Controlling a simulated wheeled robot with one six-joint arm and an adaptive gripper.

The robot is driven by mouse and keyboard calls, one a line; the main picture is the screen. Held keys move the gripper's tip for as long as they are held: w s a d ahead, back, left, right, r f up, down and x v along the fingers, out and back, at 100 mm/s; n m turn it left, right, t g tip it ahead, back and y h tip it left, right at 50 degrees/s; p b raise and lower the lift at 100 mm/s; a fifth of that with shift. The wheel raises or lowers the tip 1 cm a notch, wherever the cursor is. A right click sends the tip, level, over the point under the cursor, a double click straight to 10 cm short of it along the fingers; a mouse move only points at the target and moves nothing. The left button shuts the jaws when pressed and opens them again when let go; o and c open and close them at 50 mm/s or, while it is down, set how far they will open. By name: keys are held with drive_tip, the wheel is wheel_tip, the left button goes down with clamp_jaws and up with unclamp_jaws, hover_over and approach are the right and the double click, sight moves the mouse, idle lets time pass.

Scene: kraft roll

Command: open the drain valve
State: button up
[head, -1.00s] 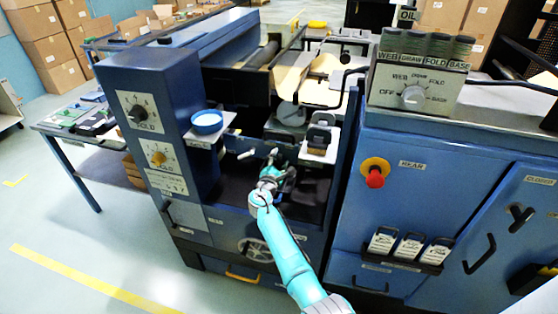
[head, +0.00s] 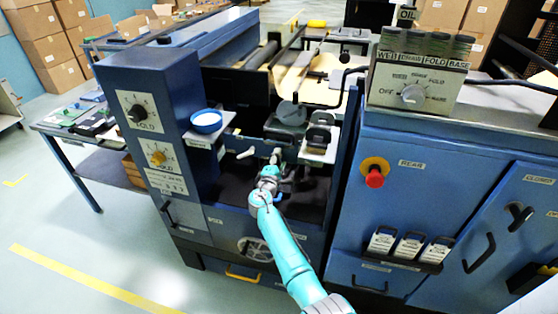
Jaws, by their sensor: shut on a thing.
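My gripper (head: 271,168) is at the front recess of the blue machine, between the left control column and the right cabinet. It is shut on a small light-coloured lever (head: 277,154), whose tip shows just above the fingers. I take this lever to be the drain valve's handle, but no label for it is readable. A second, similar small lever (head: 245,154) sticks out to the left of it, apart from my gripper. The fingers are small in view, and the lever's lower part is hidden by them.
A blue-and-white round dish (head: 206,121) stands on a small shelf at the left. A red stop button (head: 375,179) is on the right cabinet. A black-handled clamp (head: 319,137) is right of my gripper. Open floor lies at the left front.

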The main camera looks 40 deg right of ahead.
drive_tip(key=o, duration=1.2)
drive_tip(key=shift+c, duration=0.2)
drive_tip(key=shift+s+a, duration=0.1)
drive_tip(key=v, duration=1.1)
drive_tip(key=shift+s+a, duration=0.3)
